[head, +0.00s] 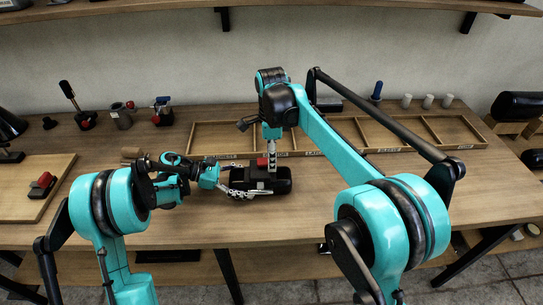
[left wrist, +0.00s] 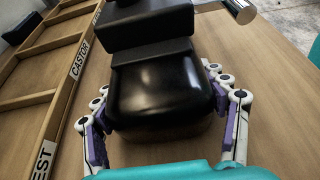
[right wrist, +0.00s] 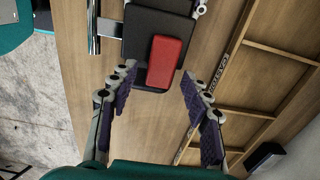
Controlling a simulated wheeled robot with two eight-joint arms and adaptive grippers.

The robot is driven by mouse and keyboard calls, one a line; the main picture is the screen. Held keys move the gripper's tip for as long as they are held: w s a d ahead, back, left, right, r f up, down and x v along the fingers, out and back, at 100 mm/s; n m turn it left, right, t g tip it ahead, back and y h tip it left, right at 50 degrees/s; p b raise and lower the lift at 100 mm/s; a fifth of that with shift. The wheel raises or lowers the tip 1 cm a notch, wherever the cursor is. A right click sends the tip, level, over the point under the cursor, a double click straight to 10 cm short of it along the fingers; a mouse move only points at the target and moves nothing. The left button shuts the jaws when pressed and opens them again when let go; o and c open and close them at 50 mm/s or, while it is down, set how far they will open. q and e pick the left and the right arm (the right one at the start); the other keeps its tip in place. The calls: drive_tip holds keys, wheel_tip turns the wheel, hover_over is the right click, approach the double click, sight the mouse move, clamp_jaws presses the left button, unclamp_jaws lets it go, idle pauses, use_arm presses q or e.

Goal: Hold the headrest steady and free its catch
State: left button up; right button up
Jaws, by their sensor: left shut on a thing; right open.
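The black headrest (head: 278,185) lies on the bench in front of the divided tray. My left gripper (head: 240,183) is shut on its left end. The left wrist view shows the rounded black cushion of the headrest (left wrist: 150,95) between the two fingers, with a stepped black block beyond it. A red catch (right wrist: 165,62) sits on the headrest's black block in the right wrist view. My right gripper (right wrist: 158,78) is open, pointing down above the headrest, with the red catch between and just beyond its fingertips. Contact between these fingers and the catch cannot be told.
The divided wooden tray (head: 213,124) with labelled compartments lies behind the headrest. A wooden board with a red-and-black part (head: 42,184) is at the left. Small tools (head: 120,116) stand along the back. A metal bar (right wrist: 93,25) sticks out beside the headrest. The bench front is clear.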

clamp_jaws()
drive_tip(key=shift+w, duration=0.1)
drive_tip(key=n, duration=0.2)
drive_tip(key=w+n, duration=0.1)
drive_tip(key=n, duration=0.1)
drive_tip(key=shift+w+a+n, duration=0.15)
drive_tip(key=shift+n, duration=0.25)
drive_tip(key=n, duration=0.3)
drive_tip(key=w+n, duration=0.1)
drive_tip(key=shift+w+a, duration=0.1)
drive_tip(key=shift+a, duration=0.3)
drive_tip(key=shift+w+a+n, duration=0.15)
drive_tip(key=shift+a+n, duration=0.25)
drive_tip(key=shift+n, duration=1.15)
drive_tip(key=shift+w+a+n, duration=0.2)
drive_tip(key=shift+a+n, duration=0.25)
drive_tip(key=shift+n, duration=1.05)
drive_tip(key=shift+w+a+n, duration=0.15)
drive_tip(key=shift+a+n, duration=0.25)
drive_tip(key=shift+n, duration=1.15)
